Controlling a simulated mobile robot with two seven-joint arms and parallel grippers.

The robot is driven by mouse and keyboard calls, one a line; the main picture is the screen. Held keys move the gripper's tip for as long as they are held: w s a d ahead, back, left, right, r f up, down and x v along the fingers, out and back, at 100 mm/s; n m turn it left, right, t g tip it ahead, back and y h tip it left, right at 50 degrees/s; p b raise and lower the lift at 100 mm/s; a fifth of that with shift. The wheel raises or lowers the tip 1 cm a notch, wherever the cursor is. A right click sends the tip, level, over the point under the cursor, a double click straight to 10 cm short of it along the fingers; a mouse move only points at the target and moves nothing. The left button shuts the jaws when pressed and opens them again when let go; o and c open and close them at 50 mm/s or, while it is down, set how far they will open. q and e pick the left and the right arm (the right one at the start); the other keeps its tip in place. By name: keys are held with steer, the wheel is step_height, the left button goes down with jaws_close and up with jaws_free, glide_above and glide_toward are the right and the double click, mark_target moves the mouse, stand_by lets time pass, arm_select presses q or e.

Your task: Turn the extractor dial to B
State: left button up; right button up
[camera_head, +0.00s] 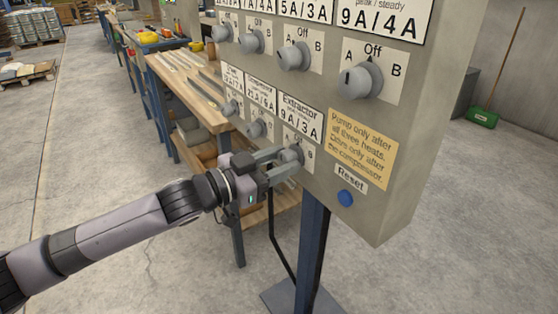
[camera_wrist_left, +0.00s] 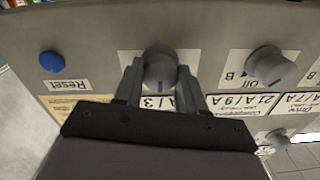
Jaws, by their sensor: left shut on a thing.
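The extractor dial (camera_head: 290,154) is a grey round knob low on the panel, under the label "Extractor 9A/3A" (camera_head: 300,117). A "B" shows to its right in the head view. My left gripper (camera_head: 280,163) has its fingers on either side of this dial and is shut on it. In the left wrist view the dial (camera_wrist_left: 160,68) sits between the two fingertips. A dark mark shows on its face there, but I cannot tell which letter it points to. My right gripper is not in view.
The grey panel (camera_head: 405,190) stands on a blue post (camera_head: 312,245). Several other dials sit above and left, including a large one (camera_head: 361,80). A blue Reset button (camera_head: 345,198) and a yellow note (camera_head: 361,148) are to the right. A wooden workbench (camera_head: 190,85) stands behind.

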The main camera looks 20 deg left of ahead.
mark_target(281, 163)
arm_select(q)
steer(key=m+p, duration=0.1)
steer(key=m, duration=0.1)
steer(key=shift+m+p, duration=0.35)
steer(key=shift+m, duration=0.05)
steer(key=shift+m+p, duration=0.5)
steer(key=shift+m, duration=0.7)
steer(key=shift+m+p, duration=0.5)
steer(key=shift+m, duration=1.1)
steer(key=o, duration=1.1)
steer(key=shift+c, duration=0.2)
steer(key=shift+s, duration=0.1)
steer(key=b+v, duration=0.1)
steer(key=v, duration=0.4)
steer(key=shift+a+f, duration=0.1)
steer(key=shift+f, duration=0.1)
steer(key=shift+v, duration=0.95)
